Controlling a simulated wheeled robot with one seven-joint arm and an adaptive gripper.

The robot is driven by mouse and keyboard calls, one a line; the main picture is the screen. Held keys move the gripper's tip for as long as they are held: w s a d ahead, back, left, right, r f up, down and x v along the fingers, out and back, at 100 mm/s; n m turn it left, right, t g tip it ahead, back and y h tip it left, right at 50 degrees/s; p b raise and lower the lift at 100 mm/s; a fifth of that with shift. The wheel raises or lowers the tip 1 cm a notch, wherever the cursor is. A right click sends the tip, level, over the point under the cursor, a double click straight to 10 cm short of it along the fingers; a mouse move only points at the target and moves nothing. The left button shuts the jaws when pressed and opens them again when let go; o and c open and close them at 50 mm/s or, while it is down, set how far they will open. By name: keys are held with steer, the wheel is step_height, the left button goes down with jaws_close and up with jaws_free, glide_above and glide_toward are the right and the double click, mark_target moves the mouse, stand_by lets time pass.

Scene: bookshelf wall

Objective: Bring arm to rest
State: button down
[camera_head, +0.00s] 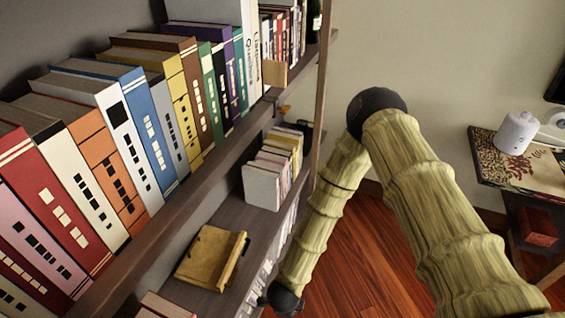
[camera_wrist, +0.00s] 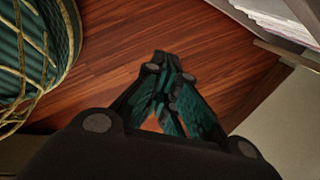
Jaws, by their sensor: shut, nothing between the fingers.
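My gripper (camera_wrist: 171,58) shows in the wrist view, dark with green finger parts. Its fingertips meet, and nothing is between them. It hangs above the wooden floor (camera_wrist: 120,65). In the head view my arm, in pale ribbed segments, is bent at a dark joint in front of the wall, and its lower part runs down beside the bookshelf. The gripper itself is out of sight in the head view.
The bookshelf (camera_head: 215,170) fills the left of the head view, with a row of books (camera_head: 120,140) above and a tan wooden tray (camera_head: 212,256) below. A side table (camera_head: 487,160) stands at right. In the wrist view a green basket-like object (camera_wrist: 35,50) is at left.

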steer(key=s+d+r+n+g, duration=0.1)
steer(key=s+d+r+n, duration=0.1)
steer(key=s+d+n, duration=0.7)
steer(key=s+d+r+n+g+y, duration=0.1)
steer(key=s+d+r+n, duration=0.1)
steer(key=s+d+n, duration=0.7)
steer(key=d+n, duration=0.2)
steer(key=n, duration=0.1)
steer(key=shift+d+r+g, duration=0.3)
steer(key=shift+r, duration=0.1)
stand_by(0.6)
